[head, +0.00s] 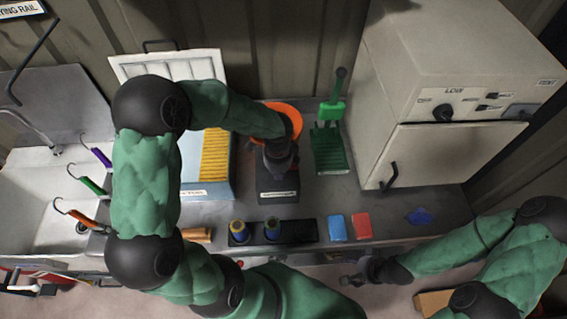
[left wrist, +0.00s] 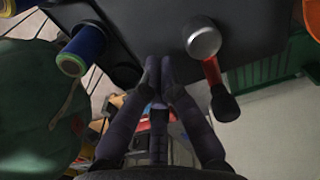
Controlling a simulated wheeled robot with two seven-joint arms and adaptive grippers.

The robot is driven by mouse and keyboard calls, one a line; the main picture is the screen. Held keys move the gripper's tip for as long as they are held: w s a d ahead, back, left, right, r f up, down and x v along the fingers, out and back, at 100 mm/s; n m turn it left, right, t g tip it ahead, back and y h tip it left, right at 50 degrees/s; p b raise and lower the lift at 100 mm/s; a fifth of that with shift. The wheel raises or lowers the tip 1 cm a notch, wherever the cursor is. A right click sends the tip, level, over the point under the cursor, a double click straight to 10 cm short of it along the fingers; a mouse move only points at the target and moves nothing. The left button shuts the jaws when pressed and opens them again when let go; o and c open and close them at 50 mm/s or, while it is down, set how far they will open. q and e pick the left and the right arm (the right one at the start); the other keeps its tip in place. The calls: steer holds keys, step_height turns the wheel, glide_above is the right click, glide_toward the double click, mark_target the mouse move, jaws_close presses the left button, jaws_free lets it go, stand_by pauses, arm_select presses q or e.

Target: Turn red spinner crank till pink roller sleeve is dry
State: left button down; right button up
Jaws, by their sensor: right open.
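The spinner shows in the head view as an orange round bowl (head: 292,112) at the back of the bench, partly hidden by my left arm. In the left wrist view its red crank (left wrist: 212,72) has a silver hub and a dark knob. My left gripper (head: 280,160) is over the dark block in front of the bowl. In the left wrist view its fingertips (left wrist: 159,65) are together, left of the crank and apart from it, with nothing seen between them. No pink roller sleeve can be made out. My right gripper (head: 352,281) is open and empty in front of the bench.
A green stand (head: 328,150) and a large cream cabinet (head: 440,150) stand right of the spinner.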

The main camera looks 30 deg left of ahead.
arm_select(q)
steer(key=shift+f+b, duration=1)
steer(key=shift+f, duration=0.35)
steer(key=shift+r+p, duration=0.35)
steer(key=shift+r, duration=0.1)
steer(key=shift+w+d, duration=0.1)
